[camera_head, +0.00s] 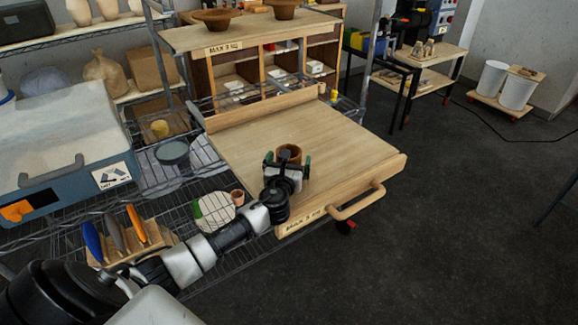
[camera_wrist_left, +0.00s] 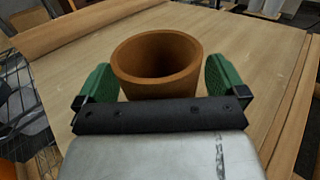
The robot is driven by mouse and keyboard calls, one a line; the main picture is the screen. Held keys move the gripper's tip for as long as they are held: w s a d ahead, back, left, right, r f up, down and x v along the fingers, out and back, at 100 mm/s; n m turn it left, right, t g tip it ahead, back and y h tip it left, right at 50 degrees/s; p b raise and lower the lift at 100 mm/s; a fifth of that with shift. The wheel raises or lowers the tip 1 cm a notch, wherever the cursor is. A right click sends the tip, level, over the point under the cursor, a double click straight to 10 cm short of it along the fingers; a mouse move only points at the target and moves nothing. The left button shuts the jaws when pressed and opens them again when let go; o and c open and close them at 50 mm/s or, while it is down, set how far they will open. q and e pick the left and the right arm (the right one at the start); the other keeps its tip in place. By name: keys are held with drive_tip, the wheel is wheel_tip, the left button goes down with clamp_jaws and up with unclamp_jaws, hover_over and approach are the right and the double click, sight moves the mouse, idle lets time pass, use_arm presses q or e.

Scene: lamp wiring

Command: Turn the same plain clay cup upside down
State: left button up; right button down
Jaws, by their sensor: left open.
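A plain brown clay cup (camera_head: 289,152) stands mouth up on the wooden board (camera_head: 340,140), near its middle. In the left wrist view the cup (camera_wrist_left: 157,70) shows its open, empty-looking mouth; its base is partly hidden behind my gripper's dark bar. My left gripper (camera_head: 288,164) is open, with one green finger pad on each side of the cup. Gaps show between the pads and the cup wall in the left wrist view (camera_wrist_left: 160,82). My right gripper is not in view.
The board has a raised back edge (camera_head: 262,108) and a front handle (camera_head: 356,201). A smaller clay cup (camera_head: 237,197) sits on the wire rack by a round pale disc (camera_head: 213,209). A wooden holder with coloured tools (camera_head: 130,245) lies left. Much of the board is clear.

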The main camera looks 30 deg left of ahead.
use_arm(q)
drive_tip(key=c, duration=1.2)
drive_tip(key=shift+r, duration=0.6)
drive_tip(key=shift+c, duration=0.2)
wheel_tip(320, 180, up, 3)
drive_tip(key=shift+f+p, duration=0.15)
drive_tip(key=shift+p, duration=0.25)
drive_tip(key=s+d+r, duration=0.3)
drive_tip(key=d+r, duration=0.4)
drive_tip(key=d, duration=0.4)
drive_tip(key=s+d+f+m+h, duration=0.2)
drive_tip(key=s+d+f+h, duration=0.1)
drive_tip(key=s, duration=0.7)
drive_tip(key=s+d+f+m+t+h, duration=0.1)
drive_tip(key=s+d+f+m+h, duration=0.1)
drive_tip(key=s, duration=0.9)
drive_tip(key=d+f+h, duration=0.1)
drive_tip(key=d+f, duration=0.1)
drive_tip(key=d, duration=0.1)
drive_tip(key=shift+f+h, duration=0.2)
drive_tip(key=shift+h, duration=0.2)
